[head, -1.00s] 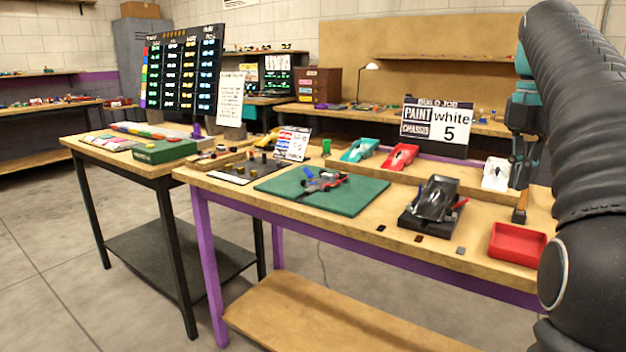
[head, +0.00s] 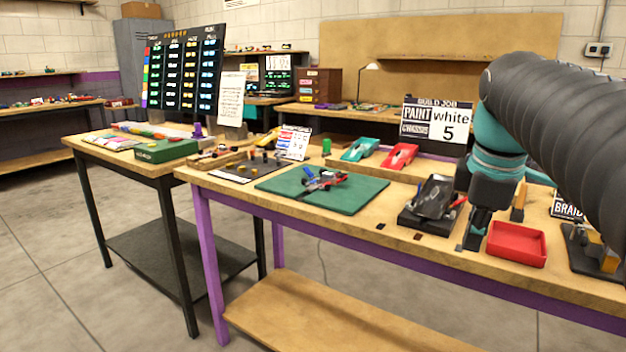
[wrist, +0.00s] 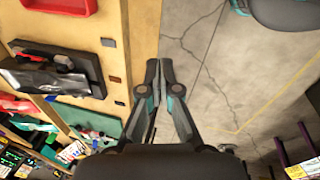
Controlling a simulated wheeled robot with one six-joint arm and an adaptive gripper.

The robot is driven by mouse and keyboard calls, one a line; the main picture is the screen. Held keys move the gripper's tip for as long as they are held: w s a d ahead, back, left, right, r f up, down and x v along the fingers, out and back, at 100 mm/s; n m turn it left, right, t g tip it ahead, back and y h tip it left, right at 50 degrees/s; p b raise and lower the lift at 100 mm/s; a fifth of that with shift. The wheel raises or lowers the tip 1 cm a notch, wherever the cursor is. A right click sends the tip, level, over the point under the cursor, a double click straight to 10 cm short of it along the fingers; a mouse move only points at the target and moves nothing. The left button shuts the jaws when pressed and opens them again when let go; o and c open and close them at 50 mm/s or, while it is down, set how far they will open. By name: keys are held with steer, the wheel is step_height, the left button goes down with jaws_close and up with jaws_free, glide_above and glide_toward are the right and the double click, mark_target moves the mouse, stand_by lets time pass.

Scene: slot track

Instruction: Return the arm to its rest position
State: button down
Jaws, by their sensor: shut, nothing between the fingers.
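My arm (head: 555,95) reaches in from the right in the head view. My gripper (head: 471,242) points down near the front edge of the workbench, left of the red tray. In the wrist view my gripper (wrist: 158,68) has its two fingers together with nothing between them. The fingers show against the bench edge and the concrete floor. The arm hides part of the bench behind it.
The workbench (head: 375,225) carries a dark car on a black stand (head: 432,200), a red tray (head: 516,244), a green mat (head: 355,194) and a job sign (head: 436,122). A black holder (head: 590,255) stands at the right. Open floor (wrist: 220,70) lies before the bench.

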steer(key=s+a+f+m+t, duration=0.1)
steer(key=s+a+f+m, duration=0.3)
steer(key=f, duration=0.5)
steer(key=s+a+f+m+t, duration=0.2)
steer(key=s+a+f+m, duration=0.2)
steer(key=s+f+m, duration=0.4)
steer(key=shift+s+a+f+m+y, duration=0.15)
steer(key=shift+f+m+y, duration=0.2)
steer(key=shift+f, duration=0.5)
steer(key=shift+a, duration=0.1)
